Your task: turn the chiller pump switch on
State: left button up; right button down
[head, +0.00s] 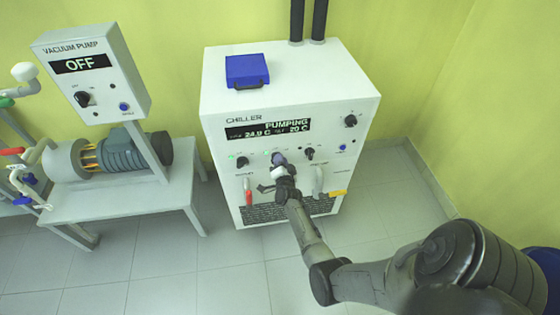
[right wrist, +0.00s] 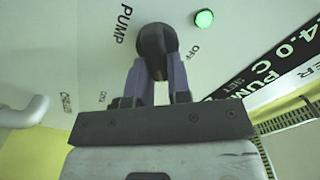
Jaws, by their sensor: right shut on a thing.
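The white chiller (head: 320,80) stands in the middle of the head view. Its display (head: 268,129) reads PUMPING, 24.0 C, SET 20 C. The pump switch is a dark knob (right wrist: 157,38) in the right wrist view, beside the lettering PUMP and OFF. My right gripper (head: 280,164) is at the chiller's front panel, below the display. In the right wrist view, its two fingers (right wrist: 157,72) are shut on the knob from both sides. A green lamp (right wrist: 204,18) is lit near the knob. In the head view the gripper mostly hides the knob. My left gripper is not in view.
Other panel knobs sit left (head: 242,162) and right (head: 309,153) of my gripper. A red-handled valve (head: 248,191) and a yellow tag (head: 337,194) are lower down. A blue box (head: 246,71) lies on top. The vacuum pump panel (head: 92,72) reads OFF.

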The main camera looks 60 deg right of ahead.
jog(key=shift+f+m, duration=0.1)
jog(key=shift+m, duration=0.7)
jog(key=c, duration=1.1)
grip_release()
jog(key=shift+o, duration=0.2)
jog(key=shift+s, duration=0.1)
jog(key=p+v, duration=0.3)
jog(key=v, duration=1)
jog(key=shift+s+a+p, duration=0.2)
jog(key=shift+a+p, duration=0.05)
jog(key=shift+p, duration=0.15)
